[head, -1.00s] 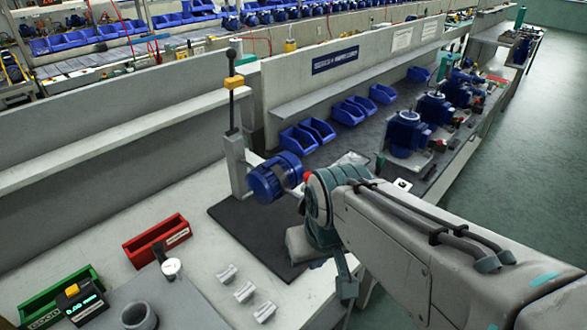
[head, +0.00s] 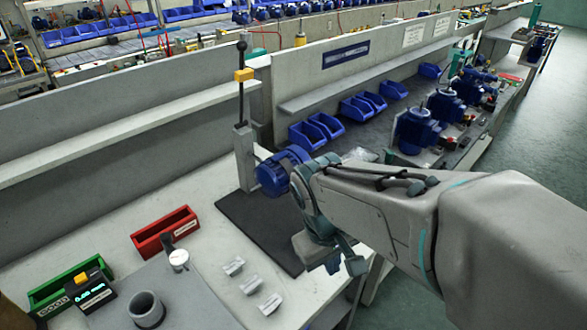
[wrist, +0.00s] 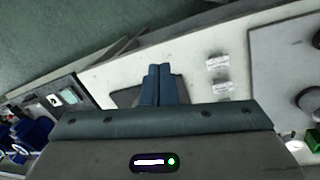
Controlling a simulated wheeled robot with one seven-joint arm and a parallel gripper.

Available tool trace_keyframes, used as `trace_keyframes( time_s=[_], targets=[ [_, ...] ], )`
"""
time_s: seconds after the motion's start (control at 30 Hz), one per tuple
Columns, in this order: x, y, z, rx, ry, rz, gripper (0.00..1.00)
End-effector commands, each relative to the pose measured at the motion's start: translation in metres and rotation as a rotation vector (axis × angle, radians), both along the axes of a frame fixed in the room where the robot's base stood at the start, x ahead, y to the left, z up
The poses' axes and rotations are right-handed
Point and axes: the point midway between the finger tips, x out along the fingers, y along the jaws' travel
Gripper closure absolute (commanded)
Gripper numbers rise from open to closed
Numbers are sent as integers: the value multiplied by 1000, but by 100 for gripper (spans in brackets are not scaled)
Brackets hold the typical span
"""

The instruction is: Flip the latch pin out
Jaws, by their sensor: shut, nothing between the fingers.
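A blue round-bodied part (head: 272,176) is held in a grey post fixture (head: 244,155) on a dark mat (head: 262,228). I cannot pick out a latch pin for certain; my arm covers the right side of the blue part. In the wrist view my gripper (wrist: 158,72) has its two blue fingers together, empty, over the bench edge. In the head view my wrist is to the right of the blue part, and my fingers are hard to make out.
Several small white labelled pieces (head: 251,285) lie on the bench in front of the mat. A red bin (head: 165,233), a green bin (head: 62,290) and a grey cup (head: 146,309) stand at left. A low wall and shelf (head: 130,120) run behind.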

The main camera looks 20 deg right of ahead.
Motion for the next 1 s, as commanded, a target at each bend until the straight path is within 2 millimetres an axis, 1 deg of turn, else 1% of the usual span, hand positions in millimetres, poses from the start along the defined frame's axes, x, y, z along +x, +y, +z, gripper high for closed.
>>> trace_keyframes(
  time_s=[0.03, 0.2, 0.37, 0.57, 0.8, 1.0],
  targets=[
    [1, -2, -6, -35, 45, 36, 100],
    [3, -13, -18, -163, 183, 151, 100],
    [8, -23, -26, -289, 305, 259, 100],
    [20, -34, -33, -459, 446, 397, 100],
    [43, -39, -38, -677, 596, 557, 100],
    [68, -36, -40, -870, 703, 688, 100]
  ],
)
